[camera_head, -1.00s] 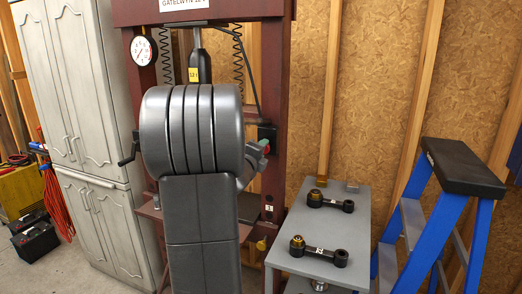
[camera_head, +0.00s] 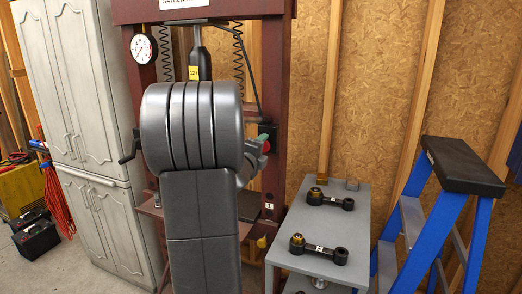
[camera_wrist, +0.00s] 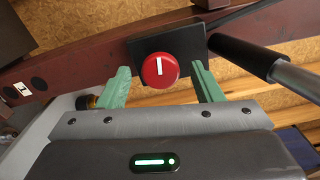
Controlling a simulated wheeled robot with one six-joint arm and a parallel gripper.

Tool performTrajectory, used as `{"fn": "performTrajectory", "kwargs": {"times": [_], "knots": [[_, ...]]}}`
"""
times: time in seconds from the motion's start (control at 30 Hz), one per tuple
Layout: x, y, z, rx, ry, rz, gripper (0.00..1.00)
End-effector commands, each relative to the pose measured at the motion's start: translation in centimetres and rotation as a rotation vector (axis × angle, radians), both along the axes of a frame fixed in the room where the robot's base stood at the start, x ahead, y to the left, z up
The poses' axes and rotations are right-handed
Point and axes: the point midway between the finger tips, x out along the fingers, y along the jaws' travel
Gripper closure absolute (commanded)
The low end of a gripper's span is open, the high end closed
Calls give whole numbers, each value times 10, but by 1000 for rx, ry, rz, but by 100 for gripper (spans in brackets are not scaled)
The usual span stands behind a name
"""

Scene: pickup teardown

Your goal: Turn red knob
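The red knob (camera_wrist: 160,69) is round with a white bar, upright in the wrist view. It sits on a black plate (camera_wrist: 194,42) on the dark red press frame (camera_wrist: 90,67). My gripper (camera_wrist: 163,73) is open, with one green finger to the left of the knob and one to the right. Gaps show between the knob and both fingers; I cannot tell how far the fingertips are from the plate. In the head view, my gripper (camera_head: 263,142) is by the black box on the press's right post, and my arm hides most of it.
A dark bar (camera_wrist: 265,65) juts out right of the knob in the wrist view. A grey cart (camera_head: 300,225) with black link arms (camera_head: 318,250) stands right of the press. A blue stepladder (camera_head: 440,215) is farther right, and pale cabinets (camera_head: 80,100) stand left.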

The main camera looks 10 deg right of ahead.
Motion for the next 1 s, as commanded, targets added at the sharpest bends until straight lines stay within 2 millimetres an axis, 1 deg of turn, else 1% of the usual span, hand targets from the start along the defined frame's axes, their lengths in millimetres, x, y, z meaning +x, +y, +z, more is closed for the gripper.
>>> {"fn": "performTrajectory", "kwargs": {"times": [0.23, 0.37, 0.47, 0.8, 1.0], "knots": [[-1, 0, 0, 0, 0, 0, 40], [-9, 6, 0, -1, -1, 0, 40], [-21, 15, -1, 1, -1, 2, 40], [-80, 55, 0, 1, -3, 4, 40], [-104, 71, 0, 1, -2, 2, 40]]}}
